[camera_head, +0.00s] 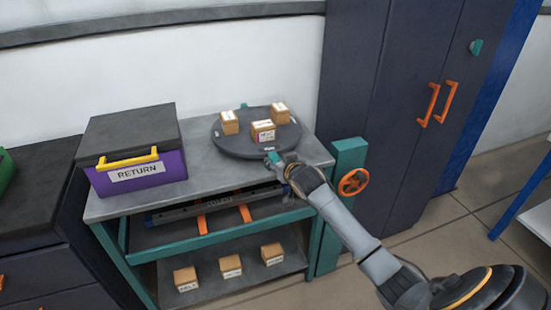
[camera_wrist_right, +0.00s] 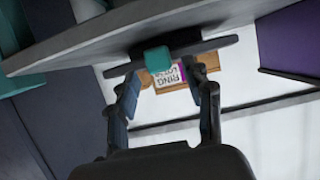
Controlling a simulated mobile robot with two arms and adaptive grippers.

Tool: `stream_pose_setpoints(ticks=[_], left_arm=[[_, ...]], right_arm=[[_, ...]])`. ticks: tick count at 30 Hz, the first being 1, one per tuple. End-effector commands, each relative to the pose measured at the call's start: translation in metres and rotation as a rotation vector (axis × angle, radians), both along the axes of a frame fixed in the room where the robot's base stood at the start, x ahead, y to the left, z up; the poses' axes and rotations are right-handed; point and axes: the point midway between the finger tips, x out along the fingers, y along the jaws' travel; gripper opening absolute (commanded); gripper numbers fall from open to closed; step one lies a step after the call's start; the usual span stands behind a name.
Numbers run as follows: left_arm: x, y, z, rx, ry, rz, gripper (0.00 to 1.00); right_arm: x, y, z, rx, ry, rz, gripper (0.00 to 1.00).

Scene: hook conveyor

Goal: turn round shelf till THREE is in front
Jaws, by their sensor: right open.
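The round shelf (camera_head: 240,152) is a dark disc on the grey table. It carries three small brown boxes: one at left (camera_head: 229,122), one at front (camera_head: 263,131) and one at the back right (camera_head: 280,113). Their labels are too small to read surely. A teal knob (camera_head: 244,105) shows on the far rim. My right gripper (camera_head: 273,160) is at the near rim, open. In the right wrist view, another teal knob (camera_wrist_right: 158,60) shows between the fingers of my right gripper (camera_wrist_right: 164,88); contact cannot be told. My left gripper is out of view.
A purple RETURN box (camera_head: 140,178) with a yellow handle stands on the table (camera_head: 205,185), left of the disc. Several items lie on shelves below, including three boxes (camera_head: 231,266). A teal post with an orange wheel (camera_head: 353,182) and a dark cabinet (camera_head: 395,100) are at right.

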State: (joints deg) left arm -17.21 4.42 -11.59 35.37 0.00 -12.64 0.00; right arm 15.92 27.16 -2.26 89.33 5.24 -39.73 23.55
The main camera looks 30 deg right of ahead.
Motion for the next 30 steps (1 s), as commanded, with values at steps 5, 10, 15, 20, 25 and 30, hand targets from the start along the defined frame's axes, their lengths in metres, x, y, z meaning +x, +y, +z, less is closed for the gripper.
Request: stream_pose_setpoints(ticks=[5,10,15,20,25,30], left_arm=[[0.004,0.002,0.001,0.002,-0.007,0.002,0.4],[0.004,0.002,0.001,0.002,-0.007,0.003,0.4],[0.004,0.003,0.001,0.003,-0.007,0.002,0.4],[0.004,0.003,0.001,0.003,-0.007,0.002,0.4],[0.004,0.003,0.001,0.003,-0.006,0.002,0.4],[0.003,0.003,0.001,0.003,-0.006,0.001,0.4]], right_arm=[[0.018,-0.004,-0.007,0.0,0.0,0.001,0.51],[0.025,-0.005,-0.01,-0.001,0.0,0.001,0.51],[0.025,-0.005,-0.011,-0.001,0.0,0.001,0.51],[0.025,-0.005,-0.011,-0.001,0.0,0.001,0.39],[0.025,-0.005,-0.011,-0.001,0.0,0.001,0.04],[0.025,-0.006,-0.011,-0.001,0.0,0.001,0.0]])
